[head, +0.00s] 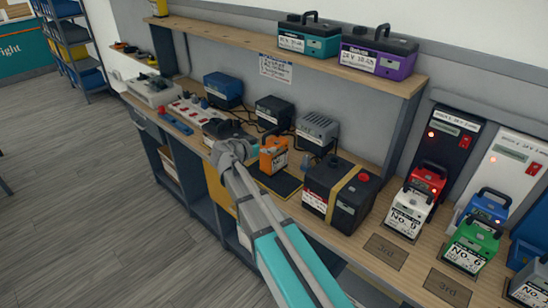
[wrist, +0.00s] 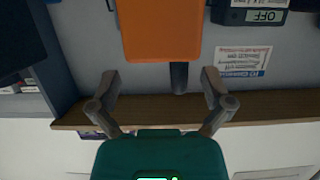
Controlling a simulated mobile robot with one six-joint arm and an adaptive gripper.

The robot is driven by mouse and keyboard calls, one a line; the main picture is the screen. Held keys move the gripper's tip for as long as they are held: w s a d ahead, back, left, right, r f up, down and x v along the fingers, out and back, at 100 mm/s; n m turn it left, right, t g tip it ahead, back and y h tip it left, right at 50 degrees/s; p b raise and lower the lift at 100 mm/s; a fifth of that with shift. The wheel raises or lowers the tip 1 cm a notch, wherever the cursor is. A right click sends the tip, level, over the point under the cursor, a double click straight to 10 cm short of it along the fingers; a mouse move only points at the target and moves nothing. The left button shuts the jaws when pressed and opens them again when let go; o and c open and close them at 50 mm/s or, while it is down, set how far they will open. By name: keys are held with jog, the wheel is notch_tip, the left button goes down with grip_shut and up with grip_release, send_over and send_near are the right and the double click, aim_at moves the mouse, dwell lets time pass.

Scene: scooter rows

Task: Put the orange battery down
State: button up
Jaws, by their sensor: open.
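The orange battery (head: 273,156) stands upright on the workbench at a dark mat, with a white label on its front. It fills the top middle of the wrist view (wrist: 160,30). My gripper (wrist: 160,78) is open, with its two fingers apart and nothing between them gripped. The battery lies just beyond the fingertips in that view. In the head view my gripper (head: 222,135) is left of the battery, and its fingers are hard to make out.
A large black battery with a yellow strap (head: 340,195) stands right of the mat (head: 287,186). Chargers (head: 273,112) and a power strip (head: 188,107) sit behind and left. A shelf (head: 240,39) overhangs the bench. Labelled batteries (head: 408,208) stand farther right.

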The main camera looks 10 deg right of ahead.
aim_at(273, 142)
jog(key=shift+w, duration=0.1)
jog(key=shift+b+x, duration=0.85)
jog(key=shift+x, duration=1.7)
jog(key=shift+f, duration=0.1)
jog(key=c, duration=1.1)
jog(key=shift+o, duration=0.2)
jog(key=shift+w+r+p, duration=0.1)
jog(key=shift+r+p, duration=0.2)
jog(key=shift+p, duration=0.05)
notch_tip(273, 142, up, 3)
jog(key=p, duration=0.2)
jog(key=shift+f+p, duration=0.15)
jog(key=shift+p, duration=0.2)
jog(key=s+r+p, duration=0.9)
jog(key=s, duration=0.5)
jog(key=shift+r+p, duration=0.35)
jog(key=shift+r, duration=0.05)
